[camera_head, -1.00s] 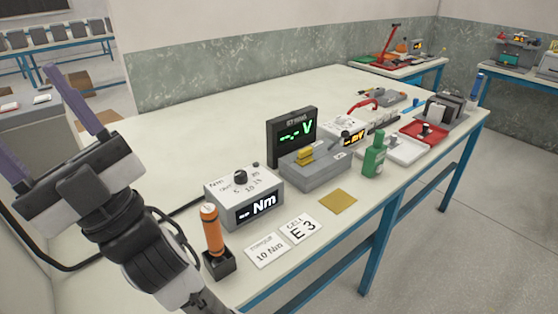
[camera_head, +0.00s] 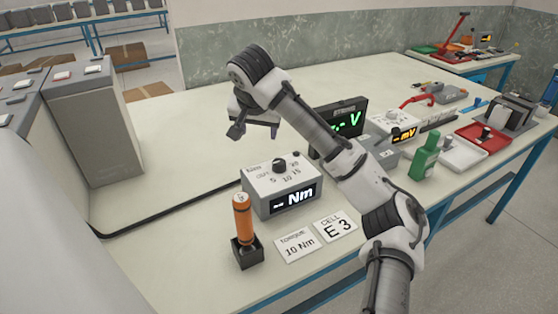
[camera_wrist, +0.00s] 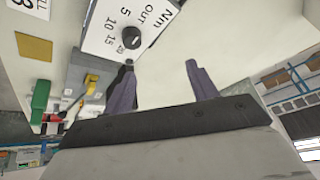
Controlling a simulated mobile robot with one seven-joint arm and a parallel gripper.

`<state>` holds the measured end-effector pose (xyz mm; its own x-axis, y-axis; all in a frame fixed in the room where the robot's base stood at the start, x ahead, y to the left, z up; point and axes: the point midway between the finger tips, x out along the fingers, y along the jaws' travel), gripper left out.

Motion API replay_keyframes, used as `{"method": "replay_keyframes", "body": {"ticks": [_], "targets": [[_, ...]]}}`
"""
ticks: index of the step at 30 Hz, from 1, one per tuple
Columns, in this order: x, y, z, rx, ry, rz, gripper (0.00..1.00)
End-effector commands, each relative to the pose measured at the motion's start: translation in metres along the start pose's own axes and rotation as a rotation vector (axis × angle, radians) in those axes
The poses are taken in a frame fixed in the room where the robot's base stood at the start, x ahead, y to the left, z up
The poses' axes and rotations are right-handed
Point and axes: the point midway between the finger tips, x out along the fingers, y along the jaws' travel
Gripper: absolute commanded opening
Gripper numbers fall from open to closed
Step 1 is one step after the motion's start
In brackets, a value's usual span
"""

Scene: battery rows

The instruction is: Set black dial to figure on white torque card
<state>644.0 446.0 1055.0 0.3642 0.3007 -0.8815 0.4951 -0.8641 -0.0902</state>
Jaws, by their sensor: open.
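The black dial (camera_head: 279,166) is on top of a grey torque box (camera_head: 252,200) marked Nm, with figures 5, 10, 15 and more around it. The box display shows dashes and Nm. Which figure the dial points at is too small to tell. The white torque card (camera_head: 297,246) lies in front of the box and reads 10 Nm. My gripper (camera_head: 254,131) is open and empty, above and behind the box, apart from the dial. In the wrist view, the dial (camera_wrist: 132,37) appears beyond the left finger of my open gripper (camera_wrist: 160,67). The torque card is outside that view.
An orange tool (camera_head: 242,215) stands upright in a black holder left of the torque card. The cell card (camera_head: 335,226) reads E 3. A black cable runs left from the box. The table behind is clear.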

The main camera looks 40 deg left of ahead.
Motion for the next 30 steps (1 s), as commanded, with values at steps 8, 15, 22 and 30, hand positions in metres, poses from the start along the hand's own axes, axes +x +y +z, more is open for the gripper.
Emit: {"method": "replay_keyframes", "body": {"ticks": [8, 15, 22, 30], "targets": [[0.002, 0.037, 0.003, 0.082, -0.091, 0.141, 0.58], [0.041, 0.043, 0.006, 0.081, -0.09, 0.141, 0.58], [0.089, 0.049, 0.011, 0.08, -0.089, 0.139, 0.58], [0.125, 0.052, 0.014, 0.078, -0.086, 0.137, 0.58]]}}
